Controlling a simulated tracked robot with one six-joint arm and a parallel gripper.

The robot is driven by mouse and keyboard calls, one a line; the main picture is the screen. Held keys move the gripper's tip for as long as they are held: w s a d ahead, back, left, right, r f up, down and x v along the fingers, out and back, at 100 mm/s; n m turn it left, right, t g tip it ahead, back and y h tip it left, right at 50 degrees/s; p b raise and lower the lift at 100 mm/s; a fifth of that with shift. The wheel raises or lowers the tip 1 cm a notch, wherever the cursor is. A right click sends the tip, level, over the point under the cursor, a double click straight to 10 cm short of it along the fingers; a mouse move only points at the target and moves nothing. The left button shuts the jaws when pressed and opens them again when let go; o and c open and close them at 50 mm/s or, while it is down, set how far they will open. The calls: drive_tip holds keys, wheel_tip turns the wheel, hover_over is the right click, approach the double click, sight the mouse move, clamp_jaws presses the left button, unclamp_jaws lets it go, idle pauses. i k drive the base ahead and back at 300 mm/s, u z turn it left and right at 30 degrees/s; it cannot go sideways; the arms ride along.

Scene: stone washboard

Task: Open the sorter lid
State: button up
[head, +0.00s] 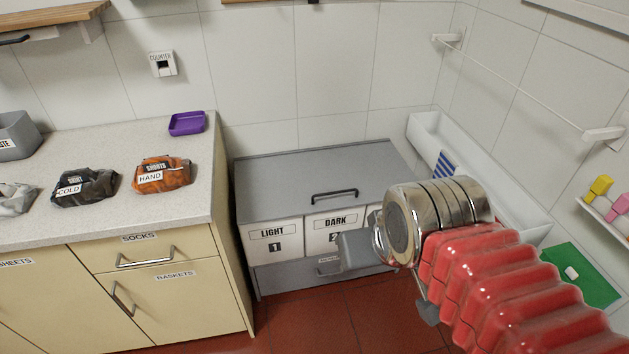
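The sorter is a low grey cabinet with a flat grey lid (300,172), which lies shut. A dark bar handle (335,194) sits near the lid's front edge. Below it are white bins labelled LIGHT 1 (274,238) and DARK 2 (330,222); a third to the right is mostly hidden by my arm. My gripper (390,280) is in front of the sorter, lower and to the right of the handle, apart from it. Its two grey fingers show spread apart, with nothing seen between them.
A counter (110,215) stands left of the sorter, with cloth bundles and a purple tray (187,123). A white trough (470,160) is behind right, holding a striped cloth (445,166). A green mat (580,275) is at the right. Red floor is free in front.

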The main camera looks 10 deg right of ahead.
sight(296, 183)
drive_tip(key=u, duration=0.3)
drive_tip(key=i, duration=1.1)
drive_tip(key=u, duration=0.3)
